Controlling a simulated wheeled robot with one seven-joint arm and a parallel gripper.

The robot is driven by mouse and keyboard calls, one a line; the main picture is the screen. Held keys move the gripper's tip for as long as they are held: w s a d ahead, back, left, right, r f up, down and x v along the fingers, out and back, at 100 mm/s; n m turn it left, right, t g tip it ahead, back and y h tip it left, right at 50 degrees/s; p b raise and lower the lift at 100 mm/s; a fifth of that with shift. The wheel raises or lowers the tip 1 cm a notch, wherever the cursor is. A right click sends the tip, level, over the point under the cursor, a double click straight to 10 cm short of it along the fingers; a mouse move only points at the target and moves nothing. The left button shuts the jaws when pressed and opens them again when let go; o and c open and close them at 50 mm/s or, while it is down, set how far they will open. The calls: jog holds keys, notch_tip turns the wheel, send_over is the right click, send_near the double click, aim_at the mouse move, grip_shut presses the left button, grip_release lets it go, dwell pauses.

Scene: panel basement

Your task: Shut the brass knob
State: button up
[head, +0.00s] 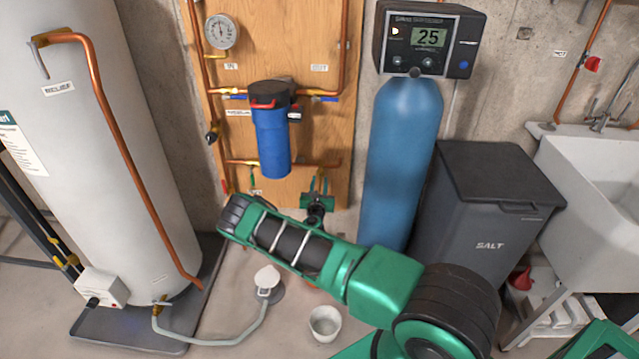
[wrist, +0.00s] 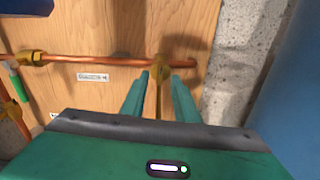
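My gripper (head: 318,190) is at the lower right of the wooden board, just below the lower copper pipe. In the wrist view my gripper (wrist: 159,76) has its two green fingers apart, with a gap between them. A brass fitting (wrist: 160,68) on the pipe shows at the fingertips, with a narrow brass part hanging down between the fingers. It looks like the brass knob, but I cannot tell surely. I see no contact with either finger. In the head view my gripper hides that spot.
The lower copper pipe (wrist: 110,58) runs across the wooden board (head: 335,120), with another brass fitting (wrist: 38,57) on it and a white label (wrist: 93,77) below. A blue filter housing (head: 272,140) hangs above. A blue tank (head: 400,150) stands close on the right.

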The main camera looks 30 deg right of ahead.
jog(key=shift+w+d, duration=0.4)
jog(key=shift+w, duration=0.2)
jog(key=shift+c, duration=0.7)
grip_shut()
jog(key=shift+d, duration=0.15)
